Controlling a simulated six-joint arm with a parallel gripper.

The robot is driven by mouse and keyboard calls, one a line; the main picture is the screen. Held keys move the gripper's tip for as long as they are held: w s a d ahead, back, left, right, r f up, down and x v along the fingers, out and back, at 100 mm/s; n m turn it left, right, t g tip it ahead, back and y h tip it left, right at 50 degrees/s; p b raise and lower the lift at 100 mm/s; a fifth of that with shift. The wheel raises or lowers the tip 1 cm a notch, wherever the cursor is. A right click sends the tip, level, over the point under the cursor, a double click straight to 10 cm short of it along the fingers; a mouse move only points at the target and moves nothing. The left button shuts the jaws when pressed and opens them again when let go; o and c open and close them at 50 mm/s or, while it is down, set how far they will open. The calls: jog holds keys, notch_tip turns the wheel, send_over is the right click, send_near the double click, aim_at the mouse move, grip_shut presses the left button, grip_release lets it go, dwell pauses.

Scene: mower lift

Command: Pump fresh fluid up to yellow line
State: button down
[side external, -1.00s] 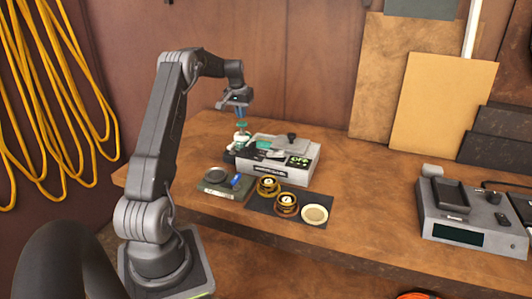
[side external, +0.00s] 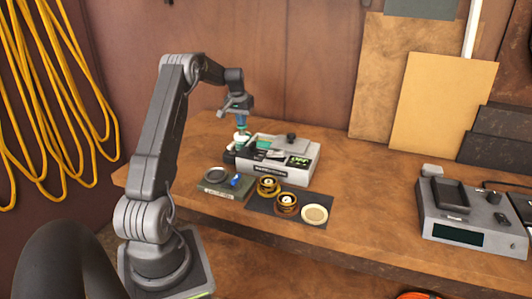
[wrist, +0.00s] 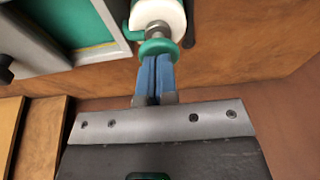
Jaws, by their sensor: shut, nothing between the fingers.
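A small pump with a white body (wrist: 160,14) and a green button-like top (wrist: 158,47) stands at the left end of a grey-white device (side external: 272,160). My gripper (side external: 241,123) points down right above the pump. In the wrist view its two blue fingers (wrist: 155,78) are pressed together, with their tips at the green top. They appear to touch it, with nothing held between them. A green area (wrist: 75,20) of the device shows in the wrist view.
In front of the device lie a small green tray (side external: 222,190) with a round dark dish and a blue item, and a dark mat (side external: 260,203) with two gold-rimmed round parts and a cream disc. A grey unit (side external: 470,215) stands at the right. The bench between is clear.

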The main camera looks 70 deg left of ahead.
jog(key=shift+f, duration=0.7)
jog(key=shift+r, duration=3.1)
